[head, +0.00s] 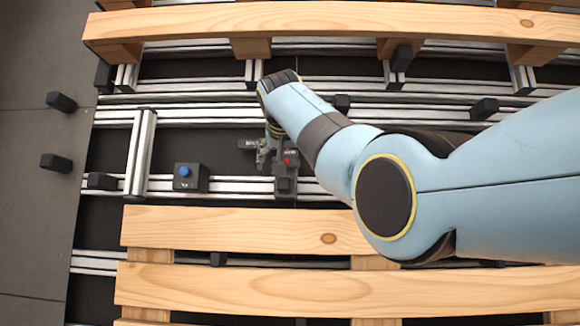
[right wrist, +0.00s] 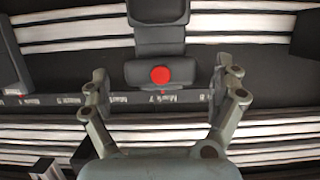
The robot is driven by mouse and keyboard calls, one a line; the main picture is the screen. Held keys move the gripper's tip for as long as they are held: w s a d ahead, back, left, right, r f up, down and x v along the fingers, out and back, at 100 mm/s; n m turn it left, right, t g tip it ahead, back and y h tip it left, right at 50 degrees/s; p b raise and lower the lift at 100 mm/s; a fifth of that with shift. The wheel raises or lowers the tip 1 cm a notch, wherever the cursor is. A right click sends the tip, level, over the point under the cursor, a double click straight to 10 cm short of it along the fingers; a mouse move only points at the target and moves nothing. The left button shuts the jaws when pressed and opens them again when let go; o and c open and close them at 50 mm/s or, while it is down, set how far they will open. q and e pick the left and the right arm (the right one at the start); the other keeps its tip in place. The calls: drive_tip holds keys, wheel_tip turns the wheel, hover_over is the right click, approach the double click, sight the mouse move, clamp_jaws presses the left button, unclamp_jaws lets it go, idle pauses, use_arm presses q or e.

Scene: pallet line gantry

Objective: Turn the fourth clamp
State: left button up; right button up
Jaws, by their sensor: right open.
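A dark clamp with a red round end (right wrist: 160,75) lies between the two fingers of my right gripper (right wrist: 160,82) in the right wrist view. The fingers are spread wide, with a gap on each side of the clamp, and do not appear to touch it. In the head view the same dark clamp (head: 285,186) sits on the lower aluminium rail, its red spot just above it. My right gripper (head: 268,152) points down there, partly hidden by its own arm. I cannot tell from the views which clamp counts as fourth. My left gripper is not in view.
A dark box with a blue button (head: 190,178) stands on the rail left of the clamp. Wooden pallet planks lie at the front (head: 240,232) and back (head: 330,22). Other dark blocks sit along the rails, such as this one (head: 484,108). Grey floor (head: 35,215) is at far left.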

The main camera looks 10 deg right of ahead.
drive_tip(key=shift+s+a+r, duration=0.1)
drive_tip(key=shift+s+r, duration=0.05)
drive_tip(key=shift+r, duration=0.05)
drive_tip(key=shift+c, duration=2.6)
drive_tip(key=c, duration=0.6)
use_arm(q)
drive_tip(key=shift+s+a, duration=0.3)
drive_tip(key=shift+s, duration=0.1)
use_arm(e)
drive_tip(key=shift+c, duration=0.2)
